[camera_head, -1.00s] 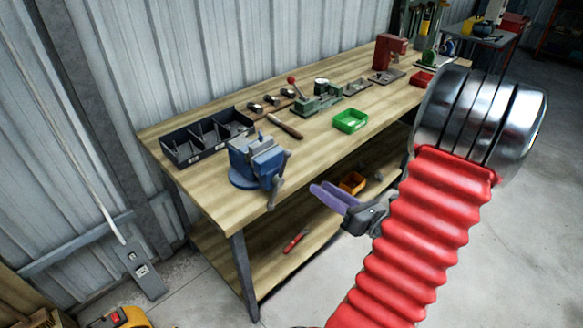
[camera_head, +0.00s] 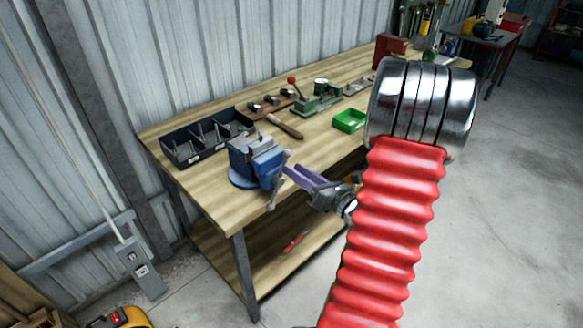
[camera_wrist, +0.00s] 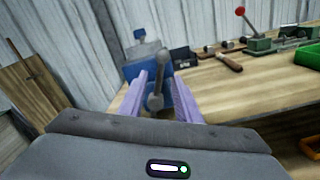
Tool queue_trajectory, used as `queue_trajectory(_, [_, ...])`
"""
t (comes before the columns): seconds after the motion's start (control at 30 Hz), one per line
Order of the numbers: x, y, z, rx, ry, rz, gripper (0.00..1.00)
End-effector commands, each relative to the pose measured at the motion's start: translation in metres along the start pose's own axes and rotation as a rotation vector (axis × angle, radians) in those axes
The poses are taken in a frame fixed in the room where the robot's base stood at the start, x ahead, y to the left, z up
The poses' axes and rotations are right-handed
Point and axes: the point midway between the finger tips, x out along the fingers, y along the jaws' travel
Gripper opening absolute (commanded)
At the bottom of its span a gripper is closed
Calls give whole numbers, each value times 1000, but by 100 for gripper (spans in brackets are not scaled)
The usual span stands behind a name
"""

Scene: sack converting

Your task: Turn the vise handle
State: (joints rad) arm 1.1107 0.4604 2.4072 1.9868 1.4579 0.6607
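The blue vise (camera_head: 257,160) stands on the near left corner of the wooden workbench. Its grey handle (camera_head: 275,193) hangs down steeply at the front of the vise. My gripper (camera_head: 288,170) has two purple fingers and is close in front of the vise, level with the upper handle. In the wrist view my gripper (camera_wrist: 161,92) is open, with one finger on each side of the handle (camera_wrist: 156,98). The vise body (camera_wrist: 148,66) shows just beyond. I cannot tell whether either finger touches the handle.
A black divided bin (camera_head: 205,140) stands behind the vise. A wooden-handled tool (camera_head: 285,127), a green press (camera_head: 318,98) and a green tray (camera_head: 349,120) are on the bench (camera_head: 215,190) to the right. A red tool (camera_head: 295,242) lies on the lower shelf.

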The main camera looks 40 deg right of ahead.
Motion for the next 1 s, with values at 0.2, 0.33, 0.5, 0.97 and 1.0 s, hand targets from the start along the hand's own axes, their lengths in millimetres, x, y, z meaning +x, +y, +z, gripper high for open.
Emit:
queue_trajectory(0.2, [22, 0, 0, 0, 1, 1, 30])
queue_trajectory(0.33, [28, 0, 0, 0, 0, 0, 30])
queue_trajectory(0.5, [29, -1, 0, 0, -1, -2, 30])
queue_trajectory(0.97, [28, -1, 0, 0, 0, -2, 7])
queue_trajectory(1.0, [28, -1, 0, 0, 0, -2, 4])
